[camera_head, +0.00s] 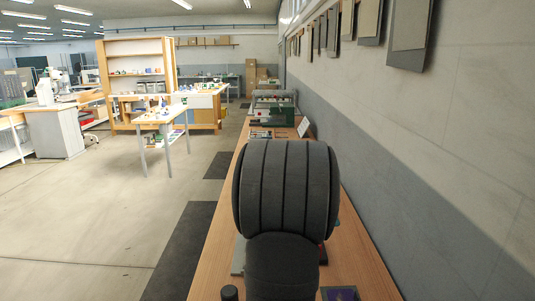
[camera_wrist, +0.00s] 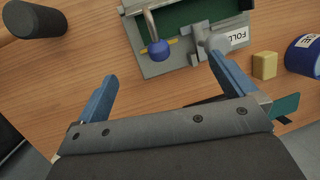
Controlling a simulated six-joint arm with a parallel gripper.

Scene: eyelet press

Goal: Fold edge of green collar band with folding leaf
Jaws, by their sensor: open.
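In the wrist view, a grey fixture (camera_wrist: 147,68) with a dark green area (camera_wrist: 190,18) lies at the top, cut off by the frame. I cannot tell whether the green is the collar band or part of the fixture. A bent metal lever with a blue ball knob (camera_wrist: 158,49) reaches over it. A grey hinge-like part (camera_wrist: 203,40) sits beside a label starting "FOL" (camera_wrist: 236,40); the folding leaf is not clearly made out. My gripper (camera_wrist: 161,68) is open and empty, its blue fingers wide apart on the near side of the fixture.
A yellow block (camera_wrist: 265,65) and a blue labelled container (camera_wrist: 304,56) stand right of the fixture. A dark cylinder (camera_wrist: 36,20) is at upper left. A teal piece (camera_wrist: 286,106) lies partly behind my gripper. In the head view, my arm hides much of the wooden bench (camera_head: 222,228).

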